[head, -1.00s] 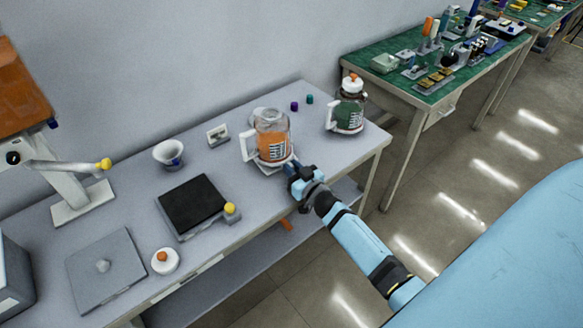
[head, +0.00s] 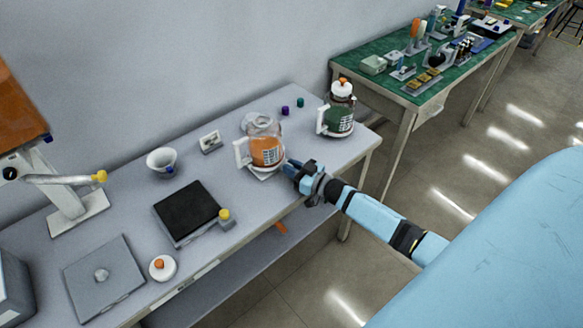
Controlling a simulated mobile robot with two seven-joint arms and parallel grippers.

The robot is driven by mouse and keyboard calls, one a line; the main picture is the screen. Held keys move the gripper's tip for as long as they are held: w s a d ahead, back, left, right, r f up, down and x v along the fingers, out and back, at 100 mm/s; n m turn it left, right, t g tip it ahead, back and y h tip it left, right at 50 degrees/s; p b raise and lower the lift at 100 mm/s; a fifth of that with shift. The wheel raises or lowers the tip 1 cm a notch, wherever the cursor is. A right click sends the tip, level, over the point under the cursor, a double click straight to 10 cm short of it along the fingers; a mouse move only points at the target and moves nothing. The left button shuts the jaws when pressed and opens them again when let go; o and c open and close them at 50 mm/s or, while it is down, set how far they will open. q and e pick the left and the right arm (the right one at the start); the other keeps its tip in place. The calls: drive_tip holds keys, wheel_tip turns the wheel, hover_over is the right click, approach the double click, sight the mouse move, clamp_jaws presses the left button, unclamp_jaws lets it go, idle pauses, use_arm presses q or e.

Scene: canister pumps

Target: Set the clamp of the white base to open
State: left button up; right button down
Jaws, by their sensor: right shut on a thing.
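The white base (head: 262,177) lies on the grey table, mostly hidden under a clear jug (head: 265,145) with orange contents and a white handle. My right gripper (head: 288,167) is at the right side of the base, low beside the jug. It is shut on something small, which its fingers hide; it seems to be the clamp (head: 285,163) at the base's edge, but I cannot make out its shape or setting. My left gripper is not in view.
A second jug (head: 339,119) with green contents and a white lid stands behind to the right. A white bowl (head: 162,162), a black-topped pad (head: 187,210) and a white lid (head: 162,267) lie to the left. Two small caps (head: 285,110) lie behind.

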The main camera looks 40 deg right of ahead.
idle(0.7)
drive_tip(key=c, duration=1.1)
unclamp_jaws()
drive_tip(key=v, duration=1.3)
drive_tip(key=shift+s+d+r, duration=0.1)
drive_tip(key=shift+s, duration=0.2)
